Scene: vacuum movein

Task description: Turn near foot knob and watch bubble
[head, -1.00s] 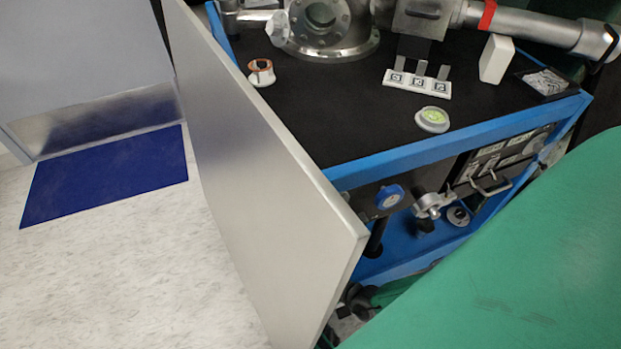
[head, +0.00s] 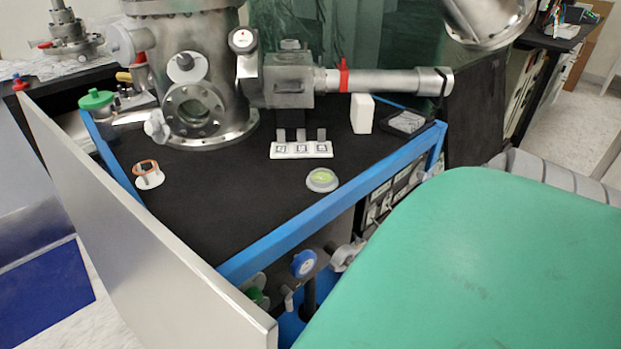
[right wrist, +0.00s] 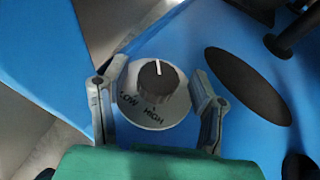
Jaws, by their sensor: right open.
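The foot knob (right wrist: 157,83) shows in the right wrist view as a black knob with a white pointer line. It stands on a round grey dial marked LOW and HIGH. My right gripper (right wrist: 158,70) is open, with one finger on each side of the knob. I cannot tell whether either finger touches it. The bubble level (head: 322,180), a round disc with a yellow-green centre, lies on the black top of the blue-framed cart (head: 235,200) in the head view. Its bubble is too small to read. My left gripper is not in view.
A metal vacuum chamber (head: 190,75) stands at the back of the cart. A white block with marked tags (head: 301,150) and an orange-rimmed white piece (head: 148,175) sit on top. A grey panel (head: 140,235) stands along the left. A blue-faced gauge (head: 304,263) is below the top.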

